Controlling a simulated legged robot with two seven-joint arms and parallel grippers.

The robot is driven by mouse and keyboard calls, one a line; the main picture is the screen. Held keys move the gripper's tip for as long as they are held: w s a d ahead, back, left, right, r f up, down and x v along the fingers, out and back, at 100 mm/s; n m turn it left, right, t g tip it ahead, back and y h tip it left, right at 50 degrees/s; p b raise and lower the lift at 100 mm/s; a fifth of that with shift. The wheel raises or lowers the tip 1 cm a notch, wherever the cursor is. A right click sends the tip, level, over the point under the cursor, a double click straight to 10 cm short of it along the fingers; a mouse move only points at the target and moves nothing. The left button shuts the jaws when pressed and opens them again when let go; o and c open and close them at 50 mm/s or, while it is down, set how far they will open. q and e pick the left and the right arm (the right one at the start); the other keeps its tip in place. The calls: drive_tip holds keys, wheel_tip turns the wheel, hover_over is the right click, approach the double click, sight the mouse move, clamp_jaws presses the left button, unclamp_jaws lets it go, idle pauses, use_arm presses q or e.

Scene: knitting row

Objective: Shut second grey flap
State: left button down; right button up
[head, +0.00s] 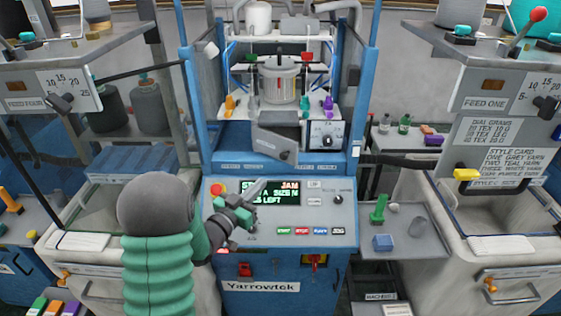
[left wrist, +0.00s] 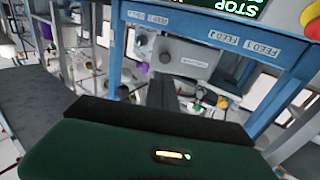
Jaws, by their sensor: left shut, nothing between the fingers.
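A grey flap (head: 275,144) hangs tilted at the front of the blue knitting machine, below the clear-sided cylinder. A darker grey piece (head: 279,118) sits just above it. I cannot tell which one counts as second. My left gripper (head: 262,185) is shut and empty, in front of the control panel's screen, below and apart from the tilted flap. In the left wrist view its green body fills the bottom and the feed labels appear upside down. My right gripper is not in view.
The sloped control panel (head: 335,215) has a screen (head: 283,193) reading JAM. A white box with a dial (head: 326,135) stands right of the flap. Blue posts (head: 363,70) flank the machine. A grey side shelf (head: 425,238) holds small green and blue parts.

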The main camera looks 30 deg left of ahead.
sight(283, 158)
use_arm(q)
drive_tip(key=w+p, duration=0.1)
drive_tip(key=w, duration=0.3)
drive_tip(key=w+a+p, duration=0.1)
drive_tip(key=w, duration=0.2)
drive_tip(key=w+p, duration=0.1)
drive_tip(key=w, duration=0.3)
drive_tip(key=shift+w+a, duration=0.25)
drive_tip(key=shift+w, duration=0.1)
drive_tip(key=shift+w+d, duration=0.3)
drive_tip(key=shift+d, duration=0.05)
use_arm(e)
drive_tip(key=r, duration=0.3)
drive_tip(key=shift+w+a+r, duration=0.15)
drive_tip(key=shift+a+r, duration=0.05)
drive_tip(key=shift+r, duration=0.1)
use_arm(q)
drive_tip(key=shift+f, duration=0.1)
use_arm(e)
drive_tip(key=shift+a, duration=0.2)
